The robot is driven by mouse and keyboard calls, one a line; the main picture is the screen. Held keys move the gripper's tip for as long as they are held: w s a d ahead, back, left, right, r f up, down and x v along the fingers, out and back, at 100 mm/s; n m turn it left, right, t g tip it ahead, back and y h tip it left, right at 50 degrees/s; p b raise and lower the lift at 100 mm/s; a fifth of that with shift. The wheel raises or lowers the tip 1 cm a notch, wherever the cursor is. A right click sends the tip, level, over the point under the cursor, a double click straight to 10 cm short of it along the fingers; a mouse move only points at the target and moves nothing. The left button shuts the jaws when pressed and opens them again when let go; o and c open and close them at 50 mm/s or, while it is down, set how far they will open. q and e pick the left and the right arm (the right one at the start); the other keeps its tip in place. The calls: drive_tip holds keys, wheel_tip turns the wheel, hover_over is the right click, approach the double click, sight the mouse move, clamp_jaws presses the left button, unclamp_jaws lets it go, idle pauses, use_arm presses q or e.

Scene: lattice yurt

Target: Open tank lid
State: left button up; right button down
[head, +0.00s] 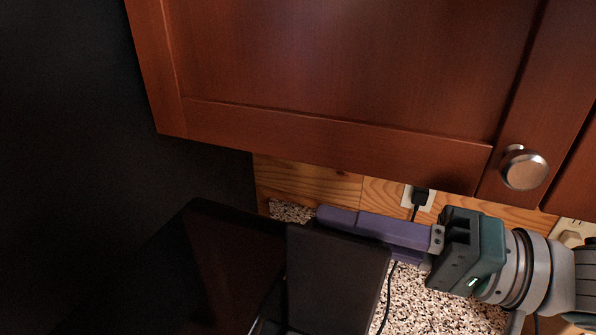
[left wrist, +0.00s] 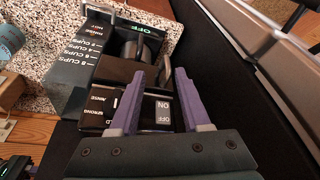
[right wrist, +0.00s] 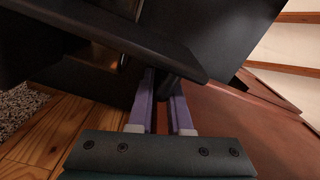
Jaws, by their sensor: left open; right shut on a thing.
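A black coffee maker (head: 235,265) stands at the bottom of the head view. A dark flat panel (head: 335,280), which looks like its tank lid, stands steeply tilted there. My right gripper (head: 325,221) comes in from the right, its purple fingers partly hidden behind that panel. In the right wrist view the fingers (right wrist: 161,82) are shut on the edge of a black slab (right wrist: 130,38), likely the lid. My left gripper (left wrist: 160,75) shows only in the left wrist view. It is open and empty over the coffee maker's switch panel (left wrist: 150,107), beside a cup scale.
A reddish wood cabinet (head: 330,70) with a round metal knob (head: 524,168) hangs close above my right gripper. A wall outlet (head: 418,197) with a plugged black cord is behind. A dark surface (head: 75,130) fills the left. Speckled counter (head: 440,307) shows at lower right.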

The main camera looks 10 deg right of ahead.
drive_tip(key=c, duration=0.8)
unclamp_jaws()
drive_tip(key=shift+c, duration=0.2)
drive_tip(key=b+v, duration=0.4)
drive_tip(key=v, duration=0.6)
drive_tip(key=shift+s, duration=0.1)
